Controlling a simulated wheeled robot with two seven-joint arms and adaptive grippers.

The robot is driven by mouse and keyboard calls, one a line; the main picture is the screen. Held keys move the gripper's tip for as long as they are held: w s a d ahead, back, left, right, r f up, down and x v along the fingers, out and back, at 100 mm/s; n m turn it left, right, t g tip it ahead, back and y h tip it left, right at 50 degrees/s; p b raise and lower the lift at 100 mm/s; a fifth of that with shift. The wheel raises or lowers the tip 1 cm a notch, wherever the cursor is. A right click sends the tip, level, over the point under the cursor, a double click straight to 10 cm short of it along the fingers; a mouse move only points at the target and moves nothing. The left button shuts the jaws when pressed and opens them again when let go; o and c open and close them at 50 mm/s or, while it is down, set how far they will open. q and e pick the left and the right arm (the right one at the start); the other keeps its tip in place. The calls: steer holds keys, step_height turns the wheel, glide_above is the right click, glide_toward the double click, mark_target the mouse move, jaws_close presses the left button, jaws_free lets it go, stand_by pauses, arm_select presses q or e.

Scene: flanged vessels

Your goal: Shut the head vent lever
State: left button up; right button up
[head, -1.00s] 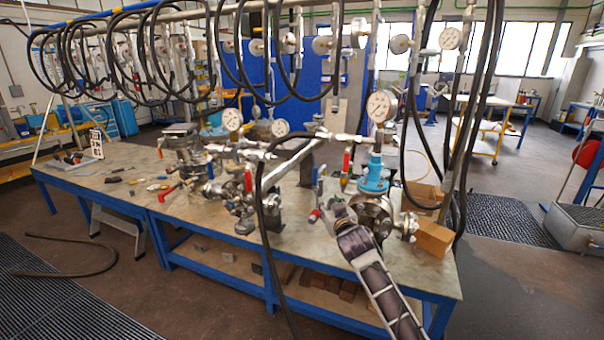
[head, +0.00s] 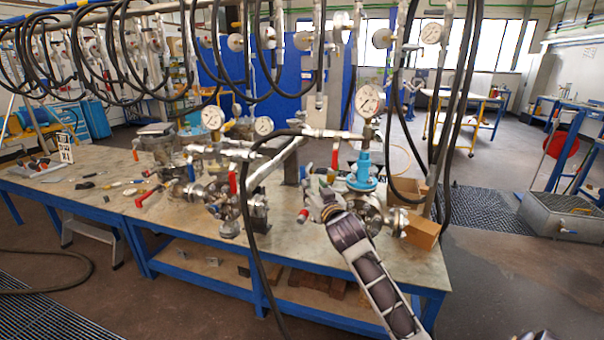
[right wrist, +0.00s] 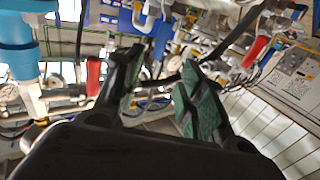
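Beside the blue fitting (head: 363,172) under a pressure gauge (head: 369,101) stands an upright red-handled lever (head: 335,155). A red lever also shows left of my fingers in the right wrist view (right wrist: 93,76), and another to their right (right wrist: 255,51). No label shows which one is the head vent lever. My right gripper (head: 318,196) is in front of the flanged vessel (head: 368,215), just left of and below the blue fitting. Its green-padded fingers (right wrist: 160,75) are apart with nothing gripped between them. A red tip (head: 303,215) shows beside the fingers.
More red levers (head: 233,182) and pipework crowd the middle of the bench (head: 105,180). A black hose (head: 246,210) hangs down over the bench front, left of my right gripper. Hoses also hang at right.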

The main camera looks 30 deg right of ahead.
mark_target(303, 173)
steer(key=x, duration=0.8)
steer(key=shift+x, duration=0.85)
steer(key=shift+p+x, duration=0.35)
steer(key=shift+x, duration=1.45)
steer(key=shift+c, duration=0.4)
steer(key=c, duration=0.5)
steer(key=shift+c, duration=1)
arm_select(q)
steer(key=shift+s+a+r, duration=0.1)
steer(key=shift+s+a, duration=0.15)
steer(key=shift+a, duration=0.2)
steer(key=shift+s+a+r, duration=0.1)
steer(key=shift+s+a, duration=0.1)
steer(key=shift+a, duration=0.25)
arm_select(e)
jaws_close()
